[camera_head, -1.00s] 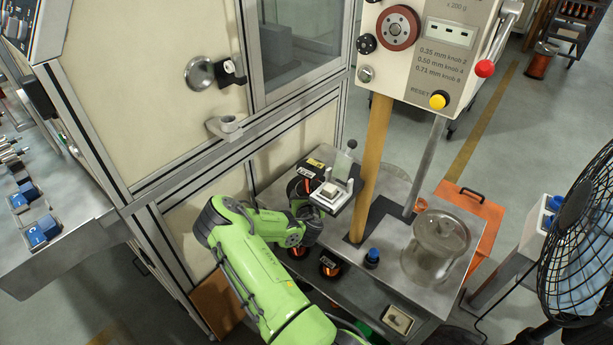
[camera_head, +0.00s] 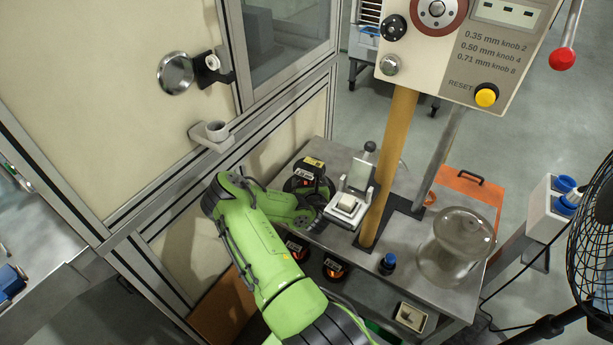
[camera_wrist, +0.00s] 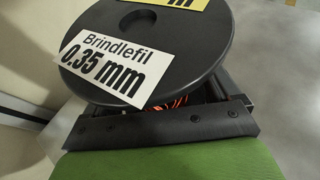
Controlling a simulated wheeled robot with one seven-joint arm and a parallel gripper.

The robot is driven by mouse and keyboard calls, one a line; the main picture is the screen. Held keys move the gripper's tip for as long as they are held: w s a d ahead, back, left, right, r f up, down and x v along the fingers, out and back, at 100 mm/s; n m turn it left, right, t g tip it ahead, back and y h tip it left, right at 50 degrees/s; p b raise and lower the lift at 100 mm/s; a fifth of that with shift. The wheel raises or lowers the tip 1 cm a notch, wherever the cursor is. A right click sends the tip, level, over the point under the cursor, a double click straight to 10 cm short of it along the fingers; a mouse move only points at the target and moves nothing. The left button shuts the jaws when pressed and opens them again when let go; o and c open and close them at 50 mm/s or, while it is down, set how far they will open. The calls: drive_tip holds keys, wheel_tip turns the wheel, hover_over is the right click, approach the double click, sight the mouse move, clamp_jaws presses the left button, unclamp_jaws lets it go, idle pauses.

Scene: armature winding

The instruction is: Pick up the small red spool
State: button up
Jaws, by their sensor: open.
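A spool with a black flange and red-orange wire (camera_wrist: 177,103) fills much of the wrist view. Its label reads Brindlefil 0.35 mm, and a yellow label sits at the top of the picture. In the head view this spool (camera_head: 306,176) stands upright on the metal bench by the cabinet. My gripper (camera_head: 309,204) is open and close against the spool's near side, below its top flange. The flange hides the fingertips, so I cannot tell whether they touch the wire. No spool that is plainly small and red shows.
Two more dark spools, one left (camera_head: 297,248) and one right (camera_head: 335,266), sit below the bench top.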

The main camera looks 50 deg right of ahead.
drive_tip(key=shift+w, duration=0.1)
drive_tip(key=c, duration=1.6)
drive_tip(key=shift+c, duration=0.2)
drive_tip(key=shift+r, duration=0.15)
